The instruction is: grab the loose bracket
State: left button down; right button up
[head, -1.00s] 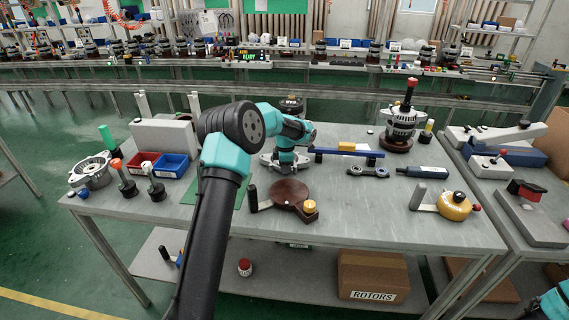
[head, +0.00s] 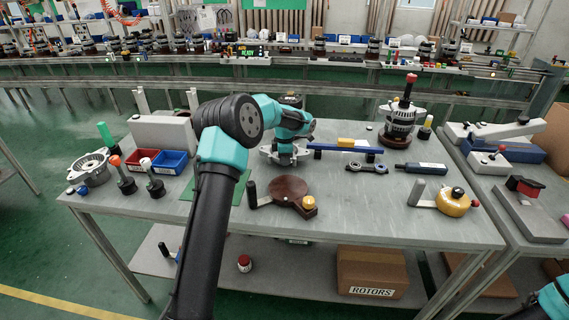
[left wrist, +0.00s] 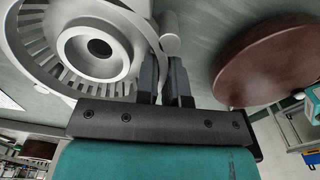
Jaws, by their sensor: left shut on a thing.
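The loose bracket is a silver, round, vented casting with a hub hole and lugs, and it fills the upper left of the left wrist view (left wrist: 97,48). In the head view it shows as a silver rim (head: 270,153) under my left gripper (head: 287,158), partly hidden by it. In the left wrist view the dark fingers of my left gripper (left wrist: 170,75) are close together on a lug at the bracket's edge. I cannot tell whether the bracket touches the table. My right gripper is out of view; only part of that arm shows at the lower right.
A brown round fixture (head: 287,191) stands just in front of the bracket. A blue bar (head: 345,149) lies to its right. A second silver housing (head: 93,168) stands at the table's left, near red (head: 142,160) and blue bins (head: 170,162). An alternator (head: 400,120) stands back right.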

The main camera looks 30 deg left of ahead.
pick_arm(q)
notch_tip(320, 180, up, 8)
dwell(0.4)
dwell(0.4)
